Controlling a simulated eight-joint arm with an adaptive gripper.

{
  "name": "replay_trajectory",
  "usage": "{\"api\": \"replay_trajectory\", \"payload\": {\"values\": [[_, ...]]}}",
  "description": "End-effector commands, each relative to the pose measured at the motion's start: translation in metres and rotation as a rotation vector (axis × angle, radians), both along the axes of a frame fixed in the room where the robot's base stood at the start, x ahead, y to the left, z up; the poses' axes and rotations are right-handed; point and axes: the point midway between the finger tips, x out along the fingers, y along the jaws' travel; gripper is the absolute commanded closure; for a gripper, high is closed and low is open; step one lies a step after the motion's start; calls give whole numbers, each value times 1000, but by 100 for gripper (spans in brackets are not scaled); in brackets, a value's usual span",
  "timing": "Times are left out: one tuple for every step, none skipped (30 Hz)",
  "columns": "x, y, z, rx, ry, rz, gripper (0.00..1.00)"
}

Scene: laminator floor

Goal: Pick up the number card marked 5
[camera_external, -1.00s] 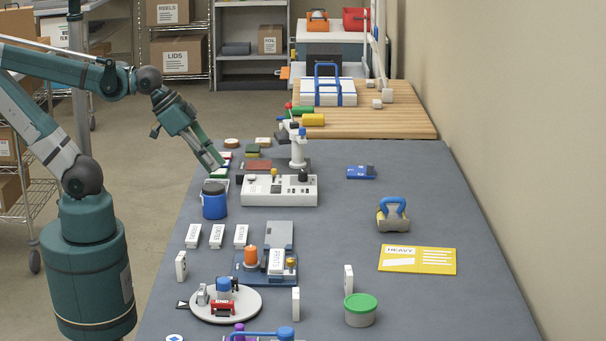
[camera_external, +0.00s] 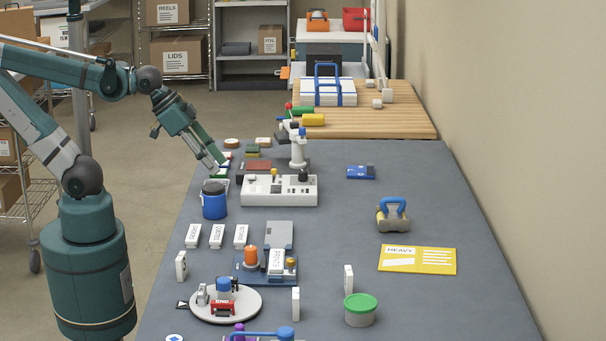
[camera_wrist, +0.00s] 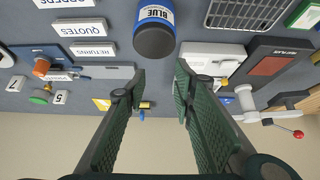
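The number card marked 5 (camera_wrist: 60,97) is a small white card at the left of the wrist view. A matching upright white card (camera_external: 348,278) stands behind the green-lidded tub in the external view, seen nearly edge-on with its digit hidden. A card marked 7 (camera_wrist: 14,84) is at the far left of the wrist view. My gripper (camera_wrist: 158,85) is open and empty, its green fingers apart. In the external view my gripper (camera_external: 220,163) hangs above the table's left edge, behind the blue cup and far from the card.
The green-lidded tub (camera_external: 360,312) stands just in front of the card. The blue cup (camera_external: 215,206), a white console (camera_external: 285,192) and a blue fixture with an orange knob (camera_external: 250,258) stand left of it. A yellow sheet (camera_external: 417,260) lies to its right.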

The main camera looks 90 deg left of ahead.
Motion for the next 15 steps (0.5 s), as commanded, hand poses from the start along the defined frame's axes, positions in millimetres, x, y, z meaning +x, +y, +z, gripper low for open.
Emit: {"api": "replay_trajectory", "payload": {"values": [[0, 0, 0, 0, 0, 0, 74], [0, 0, 0, 0, 0, 0, 74], [0, 0, 0, -1, 0, 1, 74], [1, 0, 1, -1, 1, 2, 74], [1, 0, 1, -3, 1, 3, 74], [2, -1, 2, -6, 2, 5, 74], [3, -2, 3, -9, 4, 8, 74], [4, -2, 5, -13, 5, 11, 74], [6, -3, 7, -17, 8, 16, 74], [8, -4, 9, -24, 10, 21, 74], [10, -5, 11, -30, 12, 28, 74], [13, -7, 14, -39, 16, 36, 74], [16, -8, 16, -47, 19, 44, 74], [19, -10, 19, -56, 23, 52, 74], [23, -12, 22, -68, 30, 64, 74]]}}
